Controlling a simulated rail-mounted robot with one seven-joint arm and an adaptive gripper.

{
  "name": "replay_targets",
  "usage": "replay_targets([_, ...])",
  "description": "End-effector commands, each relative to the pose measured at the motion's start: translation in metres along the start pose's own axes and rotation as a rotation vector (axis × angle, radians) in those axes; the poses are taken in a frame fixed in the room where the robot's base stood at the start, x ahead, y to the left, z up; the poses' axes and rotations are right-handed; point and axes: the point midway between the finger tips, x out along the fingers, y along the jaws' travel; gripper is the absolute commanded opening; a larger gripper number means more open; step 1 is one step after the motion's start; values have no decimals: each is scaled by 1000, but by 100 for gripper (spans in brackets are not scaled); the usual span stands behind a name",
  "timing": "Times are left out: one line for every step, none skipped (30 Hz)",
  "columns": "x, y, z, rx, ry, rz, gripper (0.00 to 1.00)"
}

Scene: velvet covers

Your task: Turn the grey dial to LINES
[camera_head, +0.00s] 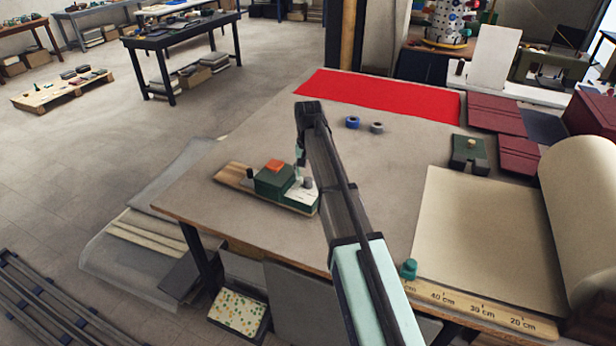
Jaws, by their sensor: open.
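A small dark green device (275,182) sits on a wooden board (236,175) on the table, with an orange block on top. A white plate (302,197) is at its right end, and a short grey knob, which looks like the grey dial (308,183), stands on it. Any lettering such as LINES is too small to read. My gripper (299,172) points down over the right part of the device, close to the dial. It is small and partly hidden by my arm; it holds nothing I can see. I cannot tell whether it touches the device.
The worktable (240,215) is bare left of the device. Blue (352,122) and grey (376,127) rolls lie behind it. Red cloth (380,98) covers the back. A cream roll (585,200), a ruler (470,307) and a green block (469,152) are at the right.

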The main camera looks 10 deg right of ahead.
Motion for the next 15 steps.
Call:
replay_targets([6,0,1,0,-3,1,58])
replay_targets([8,0,1,0,-2,1,58])
replay_targets([12,0,0,0,-2,1,58])
replay_targets([15,0,0,0,-1,0,58])
replay_targets([18,0,0,0,-1,0,58])
replay_targets([20,0,0,0,-1,1,58])
replay_targets([22,0,0,0,-1,0,58])
replay_targets([23,0,0,0,-1,0,58])
replay_targets([24,0,0,0,-1,0,58])
replay_targets([25,0,0,0,-1,0,58])
replay_targets([25,0,0,0,-1,0,58])
replay_targets([26,0,0,0,0,0,58])
replay_targets([26,0,0,0,0,0,58])
replay_targets([26,0,0,0,0,0,58])
replay_targets([26,0,0,0,0,0,58])
